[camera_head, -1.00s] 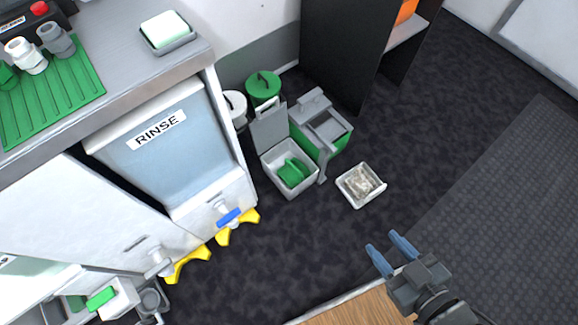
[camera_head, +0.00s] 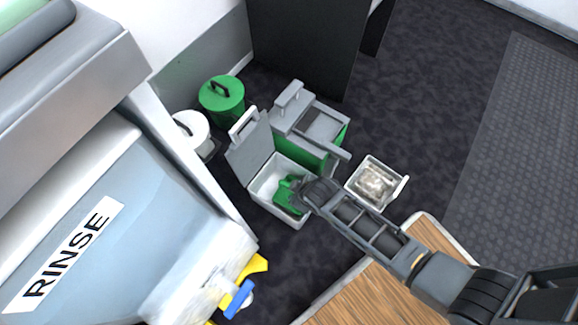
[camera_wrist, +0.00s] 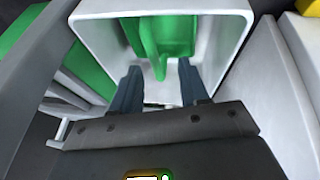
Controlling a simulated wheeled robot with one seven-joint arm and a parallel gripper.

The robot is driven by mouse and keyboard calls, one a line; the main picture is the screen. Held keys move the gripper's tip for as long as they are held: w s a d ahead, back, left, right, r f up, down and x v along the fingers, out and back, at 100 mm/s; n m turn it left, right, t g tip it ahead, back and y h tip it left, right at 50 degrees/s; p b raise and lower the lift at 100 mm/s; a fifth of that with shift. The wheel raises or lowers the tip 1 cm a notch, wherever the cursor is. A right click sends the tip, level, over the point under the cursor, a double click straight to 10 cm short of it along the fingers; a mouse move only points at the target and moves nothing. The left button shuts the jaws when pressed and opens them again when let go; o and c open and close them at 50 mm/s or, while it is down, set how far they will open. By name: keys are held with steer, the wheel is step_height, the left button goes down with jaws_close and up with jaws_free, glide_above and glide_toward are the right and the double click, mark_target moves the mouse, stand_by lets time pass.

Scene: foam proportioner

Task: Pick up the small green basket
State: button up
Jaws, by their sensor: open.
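The small green basket (camera_head: 285,194) sits inside a white open-lidded bin (camera_head: 294,217) on the floor. In the wrist view, the basket (camera_wrist: 172,32) shows as a green shape with an upright fin-like part, inside the white walls of the bin (camera_wrist: 228,42). My gripper (camera_head: 298,192) reaches down over the bin, and its hand hides part of the basket. In the wrist view, my gripper (camera_wrist: 160,78) is open, with one dark finger on each side of the green fin. I cannot tell whether either finger touches it.
A grey-lidded green box (camera_head: 300,152) stands right behind the bin. A white tray with crumpled contents (camera_head: 374,184) lies to the right. A green lidded bucket (camera_head: 224,102) and a white one (camera_head: 190,130) stand behind left. The RINSE tank (camera_head: 120,225) is close on the left.

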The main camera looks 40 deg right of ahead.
steer(key=b+x, duration=0.1)
steer(key=x, duration=0.1)
steer(key=b+x, duration=0.2)
steer(key=x, duration=0.1)
steer(key=d+b+x, duration=0.1)
steer(key=x, duration=0.1)
steer(key=shift+f, duration=0.15)
jaws_close()
stand_by(0.3)
